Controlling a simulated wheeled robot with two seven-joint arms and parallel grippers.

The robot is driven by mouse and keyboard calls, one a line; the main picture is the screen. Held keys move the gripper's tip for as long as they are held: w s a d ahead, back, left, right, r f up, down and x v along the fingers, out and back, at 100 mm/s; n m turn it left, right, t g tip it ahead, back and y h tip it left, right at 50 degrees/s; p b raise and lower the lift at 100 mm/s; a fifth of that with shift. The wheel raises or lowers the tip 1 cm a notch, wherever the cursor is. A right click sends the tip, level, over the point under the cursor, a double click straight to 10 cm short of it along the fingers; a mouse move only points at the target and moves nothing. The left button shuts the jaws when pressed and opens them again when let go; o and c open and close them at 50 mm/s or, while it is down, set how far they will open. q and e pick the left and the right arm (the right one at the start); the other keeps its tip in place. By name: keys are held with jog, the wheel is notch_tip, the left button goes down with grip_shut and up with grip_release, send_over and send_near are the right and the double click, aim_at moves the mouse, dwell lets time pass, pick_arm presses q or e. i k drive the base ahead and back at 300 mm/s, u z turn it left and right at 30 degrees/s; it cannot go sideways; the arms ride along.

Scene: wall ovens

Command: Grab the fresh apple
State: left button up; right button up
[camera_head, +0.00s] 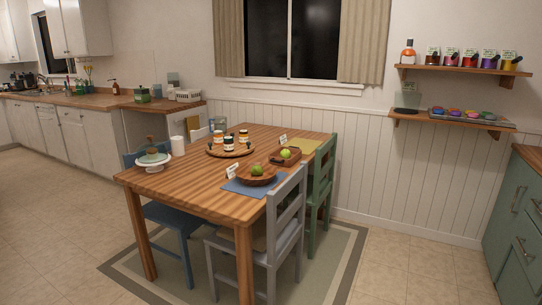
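Two green apples are on the striped wooden table (190,188). A darker green apple (257,170) sits in a round wooden bowl (262,181) on a blue placemat (236,187) near the table's front right. A brighter yellow-green apple (286,153) sits on a small wooden tray (276,160) farther back, by a yellow placemat (304,147). A small white sign (232,171) stands near the bowl and another sign (283,139) near the tray; their writing is too small to read. Neither of my grippers is in view.
A round wooden board (215,152) with several jars and a cake stand (153,166) are also on the table. A grey chair (287,220), a green chair (321,172) and a blue chair (170,216) surround it. Floor is open at left and right front.

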aim_at(286, 154)
jog(key=u, duration=0.9)
jog(key=i, duration=0.9)
jog(key=u, duration=0.75)
jog(key=i, duration=1.3)
jog(key=z, duration=0.6)
